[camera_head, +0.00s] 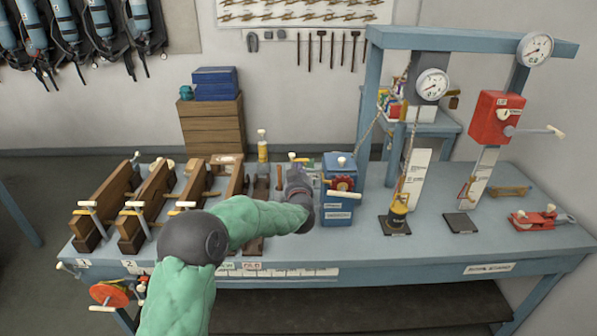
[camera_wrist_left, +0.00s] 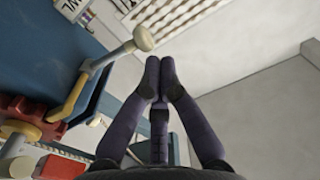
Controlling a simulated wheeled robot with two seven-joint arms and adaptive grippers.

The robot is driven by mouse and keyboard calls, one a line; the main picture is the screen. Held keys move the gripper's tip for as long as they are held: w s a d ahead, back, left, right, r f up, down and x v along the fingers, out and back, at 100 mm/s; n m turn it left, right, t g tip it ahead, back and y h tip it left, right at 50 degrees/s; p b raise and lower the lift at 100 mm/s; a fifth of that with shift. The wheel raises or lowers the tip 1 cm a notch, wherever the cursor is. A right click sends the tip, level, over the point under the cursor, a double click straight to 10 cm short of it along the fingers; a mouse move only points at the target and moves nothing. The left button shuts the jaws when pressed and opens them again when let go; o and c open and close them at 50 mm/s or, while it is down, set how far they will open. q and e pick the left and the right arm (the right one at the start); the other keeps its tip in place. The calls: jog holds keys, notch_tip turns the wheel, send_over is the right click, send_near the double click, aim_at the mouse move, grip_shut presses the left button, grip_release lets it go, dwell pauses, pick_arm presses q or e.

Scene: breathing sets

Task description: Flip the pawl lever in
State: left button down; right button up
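A blue box (camera_head: 338,205) with a red toothed wheel (camera_head: 342,184) stands on the bench. In the left wrist view the red wheel (camera_wrist_left: 28,118) is at the lower left, with a yellow pawl-like piece (camera_wrist_left: 67,103) beside it. A grey lever with a cream knob (camera_wrist_left: 143,39) rises from there; I take it for the pawl lever. My left gripper (camera_head: 296,172) is just left of the blue box. In the left wrist view its fingertips (camera_wrist_left: 159,66) are together, empty, and apart from the knob, which lies beyond and to their left. My right gripper is not in view.
Several brown wooden stands (camera_head: 147,205) with cream-knobbed levers fill the bench's left part. A blue frame (camera_head: 372,100) with gauges, a red box (camera_head: 495,118) and a red clamp (camera_head: 540,218) are to the right. The bench (camera_head: 430,245) has bare room at its front right.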

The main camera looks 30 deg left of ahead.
pick_arm(q)
jog(key=shift+f, duration=0.1)
jog(key=shift+a+f+b, duration=0.3)
jog(key=shift+f+b, duration=0.2)
jog(key=shift+f, duration=0.35)
jog(key=shift+r, duration=0.1)
